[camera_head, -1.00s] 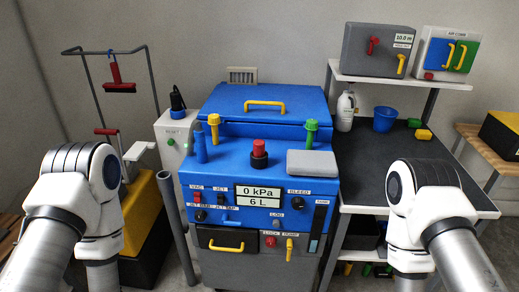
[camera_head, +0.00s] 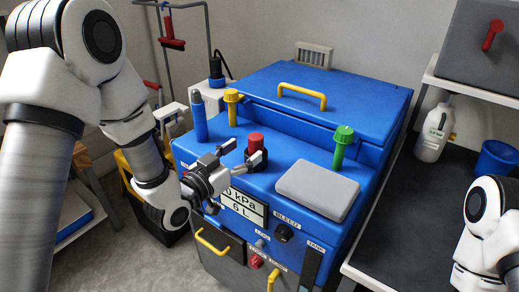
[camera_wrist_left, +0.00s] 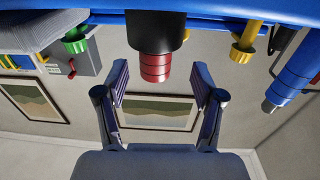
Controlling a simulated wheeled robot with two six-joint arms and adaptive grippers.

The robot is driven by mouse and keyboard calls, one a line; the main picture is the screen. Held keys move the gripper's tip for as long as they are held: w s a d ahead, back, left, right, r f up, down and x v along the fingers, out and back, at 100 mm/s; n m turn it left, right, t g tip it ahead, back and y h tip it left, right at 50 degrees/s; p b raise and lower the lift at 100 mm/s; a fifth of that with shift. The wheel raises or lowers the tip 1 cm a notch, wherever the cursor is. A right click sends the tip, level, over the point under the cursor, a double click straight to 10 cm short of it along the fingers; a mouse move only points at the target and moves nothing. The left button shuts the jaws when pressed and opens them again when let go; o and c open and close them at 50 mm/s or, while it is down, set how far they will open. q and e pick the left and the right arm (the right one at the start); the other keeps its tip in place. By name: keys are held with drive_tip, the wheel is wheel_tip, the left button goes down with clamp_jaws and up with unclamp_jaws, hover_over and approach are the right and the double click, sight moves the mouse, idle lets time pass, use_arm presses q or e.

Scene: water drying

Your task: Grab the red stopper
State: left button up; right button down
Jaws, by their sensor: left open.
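The red stopper (camera_head: 256,139) sits upright in a black collar on top of the blue machine (camera_head: 350,130). In the left wrist view the red stopper (camera_wrist_left: 155,68) appears upside down, its red end lined up with the gap between the fingers. My left gripper (camera_head: 241,156) is open and empty just in front of the stopper, fingers pointing toward it. My right gripper is out of view; only part of that arm shows at the right.
A blue post (camera_head: 200,120) and a yellow knob (camera_head: 232,108) stand left of the stopper. A green knob (camera_head: 341,145) and a grey block (camera_head: 318,190) are to its right. A yellow-handled lid (camera_head: 315,90) lies behind.

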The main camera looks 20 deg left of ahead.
sight(251, 149)
use_arm(q)
drive_tip(key=x, duration=0.5)
drive_tip(key=shift+s+d, duration=0.15)
drive_tip(key=shift+d, duration=0.15)
drive_tip(key=shift+s+a, duration=0.1)
drive_tip(key=shift+a, duration=0.1)
drive_tip(key=shift+d, duration=0.1)
drive_tip(key=c, duration=1.3)
